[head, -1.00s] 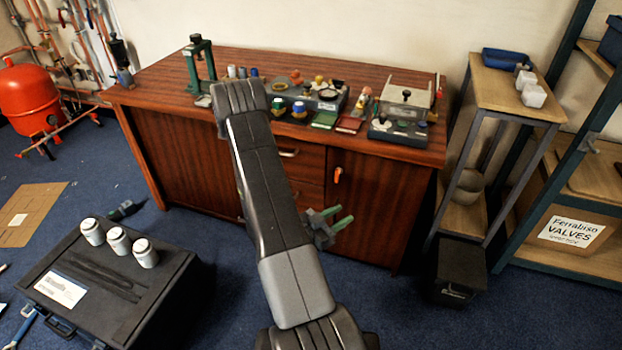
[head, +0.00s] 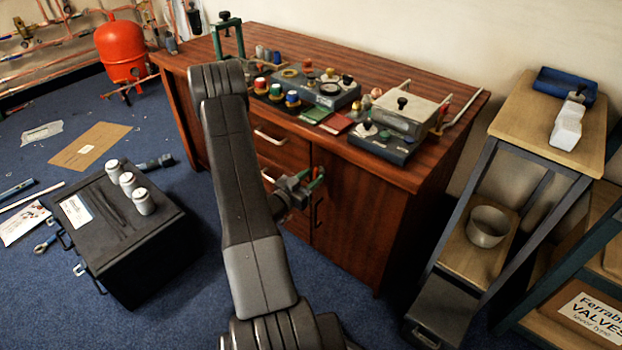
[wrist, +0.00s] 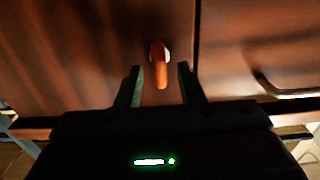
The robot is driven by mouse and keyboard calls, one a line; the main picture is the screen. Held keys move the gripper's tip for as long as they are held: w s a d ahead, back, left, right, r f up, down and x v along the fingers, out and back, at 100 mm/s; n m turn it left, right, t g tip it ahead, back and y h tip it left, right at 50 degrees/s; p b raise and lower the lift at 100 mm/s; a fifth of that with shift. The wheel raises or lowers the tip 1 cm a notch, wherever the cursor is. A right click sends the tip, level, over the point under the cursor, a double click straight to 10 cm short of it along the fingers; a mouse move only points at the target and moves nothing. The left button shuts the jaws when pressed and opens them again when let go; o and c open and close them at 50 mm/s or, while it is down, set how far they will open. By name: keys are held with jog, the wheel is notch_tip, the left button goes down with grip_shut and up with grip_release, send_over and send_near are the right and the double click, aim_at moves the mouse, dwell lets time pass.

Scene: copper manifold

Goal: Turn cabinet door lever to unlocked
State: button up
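The orange lever (wrist: 160,70) is on the wooden cabinet door (head: 365,205). In the wrist view it is slim, runs up and down the picture with a slight tilt, and has a pale mount behind its upper end. My gripper (wrist: 159,75) is open, with one green finger on each side of the lever and a visible gap on both sides. In the head view my gripper (head: 309,180) is in front of the door near the drawers (head: 283,150), and it mostly hides the lever.
The bench top (head: 455,125) above carries a grey clamp box (head: 407,112) and several small parts. A black case (head: 125,235) with white jars stands on the floor at left. A shelf unit (head: 545,120) stands at right.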

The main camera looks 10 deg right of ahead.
jog(key=shift+w+d, duration=0.1)
grip_shut()
jog(key=shift+n, duration=0.3)
jog(key=n, duration=0.3)
jog(key=shift+n, duration=0.4)
jog(key=shift+w+f+n+p, duration=0.15)
jog(key=shift+n+p, duration=0.7)
jog(key=shift+n, duration=2.5)
jog(key=shift+f+n+p, duration=0.1)
jog(key=shift+n+p, duration=0.75)
jog(key=shift+n, duration=2.5)
